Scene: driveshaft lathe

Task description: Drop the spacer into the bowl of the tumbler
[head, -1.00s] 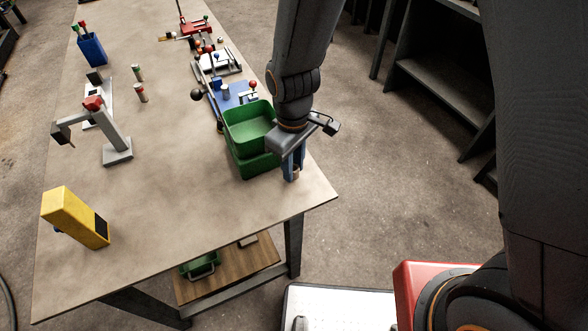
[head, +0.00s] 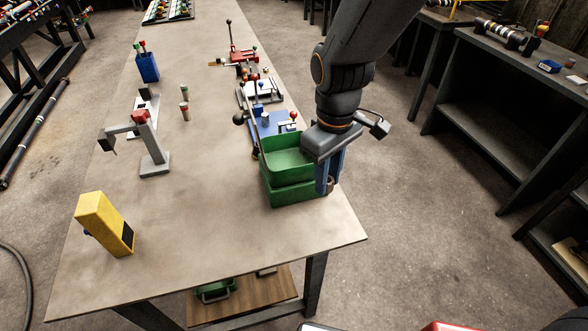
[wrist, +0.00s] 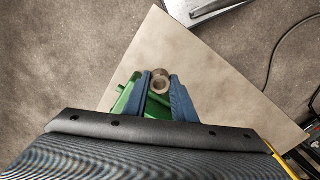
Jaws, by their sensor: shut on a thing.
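The spacer (wrist: 160,73) is a short tan metal ring. In the wrist view it sits between the fingertips of my gripper (wrist: 161,84), which is shut on it. In the head view my gripper (head: 329,182) points down beside the right side of the green bins, near the table's right edge. The spacer is only a small brownish patch there, mostly hidden by the fingers. I cannot make out a tumbler or its bowl in either view.
Stacked green bins (head: 291,190) stand left of my gripper. A yellow block (head: 104,224), grey stand (head: 153,160) and blue cup (head: 147,68) are on the table (head: 210,235). Fixtures line its right edge. A dark bench (head: 500,75) with shafts stands across open floor at right.

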